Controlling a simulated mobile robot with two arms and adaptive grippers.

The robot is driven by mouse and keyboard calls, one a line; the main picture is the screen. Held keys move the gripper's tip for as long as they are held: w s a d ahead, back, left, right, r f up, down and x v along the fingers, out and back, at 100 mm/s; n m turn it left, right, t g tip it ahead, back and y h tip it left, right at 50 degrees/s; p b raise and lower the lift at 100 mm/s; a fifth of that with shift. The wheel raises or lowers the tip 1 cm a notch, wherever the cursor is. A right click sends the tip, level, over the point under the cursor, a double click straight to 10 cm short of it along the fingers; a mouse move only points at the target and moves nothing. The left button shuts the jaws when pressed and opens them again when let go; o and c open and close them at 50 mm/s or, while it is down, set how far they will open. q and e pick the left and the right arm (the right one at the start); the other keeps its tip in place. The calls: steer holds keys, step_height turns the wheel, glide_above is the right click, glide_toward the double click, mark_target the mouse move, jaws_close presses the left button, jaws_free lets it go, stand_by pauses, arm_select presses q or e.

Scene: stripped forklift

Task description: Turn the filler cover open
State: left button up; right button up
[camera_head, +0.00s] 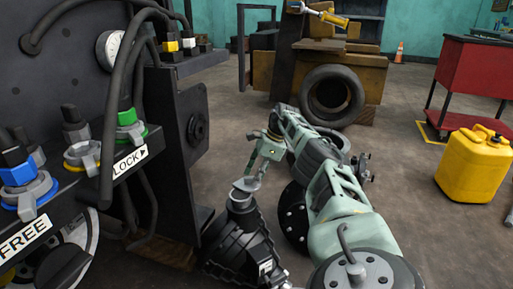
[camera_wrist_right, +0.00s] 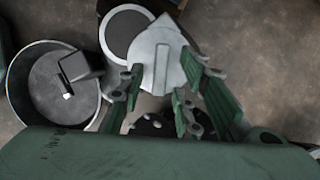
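The filler cover (camera_head: 247,184) is a small light-grey cap on top of a black ribbed filler (camera_head: 238,228), in front of the forklift. In the right wrist view the cover (camera_wrist_right: 158,52) is a pale pointed plate with a raised middle ridge. It sits beside a round dark mesh opening (camera_wrist_right: 127,28), which is partly uncovered. My right gripper (camera_head: 259,168) hangs over the cover. In its wrist view its green fingers (camera_wrist_right: 158,98) stand apart on either side of the cover's near end; contact is not clear. My left gripper is not in view.
The forklift's dark panel (camera_head: 180,130) with hoses and coloured connectors stands close on the left. A grey cup-shaped part (camera_wrist_right: 52,85) is left of the filler in the wrist view. A yellow canister (camera_head: 474,165) and a red cart (camera_head: 480,75) stand right. Floor between is free.

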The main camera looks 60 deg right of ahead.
steer(key=v, duration=1.2)
steer(key=shift+c, duration=0.2)
